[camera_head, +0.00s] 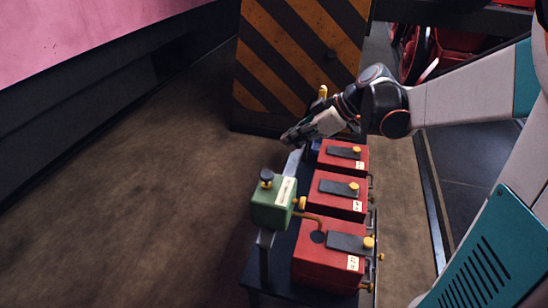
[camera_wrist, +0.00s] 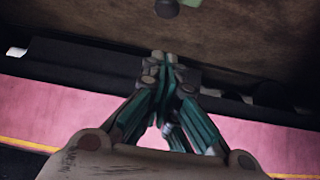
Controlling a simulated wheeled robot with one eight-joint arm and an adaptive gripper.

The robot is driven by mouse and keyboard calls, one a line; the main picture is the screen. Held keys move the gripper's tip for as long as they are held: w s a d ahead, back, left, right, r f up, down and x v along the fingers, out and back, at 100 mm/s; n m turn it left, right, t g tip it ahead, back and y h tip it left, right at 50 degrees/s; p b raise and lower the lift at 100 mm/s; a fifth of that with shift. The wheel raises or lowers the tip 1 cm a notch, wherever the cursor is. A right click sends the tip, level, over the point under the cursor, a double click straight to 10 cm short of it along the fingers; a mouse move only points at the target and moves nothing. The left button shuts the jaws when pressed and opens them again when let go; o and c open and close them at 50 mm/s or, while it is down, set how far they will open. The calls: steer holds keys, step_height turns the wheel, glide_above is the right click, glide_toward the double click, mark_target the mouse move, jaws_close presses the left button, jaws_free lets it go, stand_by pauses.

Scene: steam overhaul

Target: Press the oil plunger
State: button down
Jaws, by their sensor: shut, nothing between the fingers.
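A green oil box (camera_head: 273,205) with a pale label stands at the near left end of a dark bench. A dark round plunger knob (camera_head: 266,175) sticks up from its top on a short yellowish stem. My gripper (camera_head: 286,139) is shut and empty, above and beyond the green box, clear of the knob. In the wrist view my shut fingertips (camera_wrist: 165,57) point up the picture. A dark round knob (camera_wrist: 167,8) shows at the top edge there, apart from the fingertips, with a sliver of green beside it, probably the same plunger.
Red boxes with dark lids and yellow knobs, the nearest one (camera_head: 327,266), line the bench to the right of the green box. A striped orange-black panel (camera_head: 300,60) stands behind. The brown floor (camera_head: 150,190) at left is clear.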

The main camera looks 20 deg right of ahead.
steer(key=b, duration=0.1)
glide_above(265, 175)
steer(key=f, duration=0.7)
steer(key=shift+s+d+f, duration=0.15)
steer(key=shift+d, duration=0.25)
step_height(265, 175, down, 2)
steer(key=shift+d+f+b, duration=0.15)
steer(key=shift+f+b, duration=0.05)
steer(key=shift+b, duration=0.25)
steer(key=shift+s+f, duration=0.1)
steer(key=shift+f, duration=0.55)
step_height(265, 175, down, 3)
steer(key=b, duration=0.2)
steer(key=shift+b, duration=0.35)
steer(key=shift+s+r, duration=0.1)
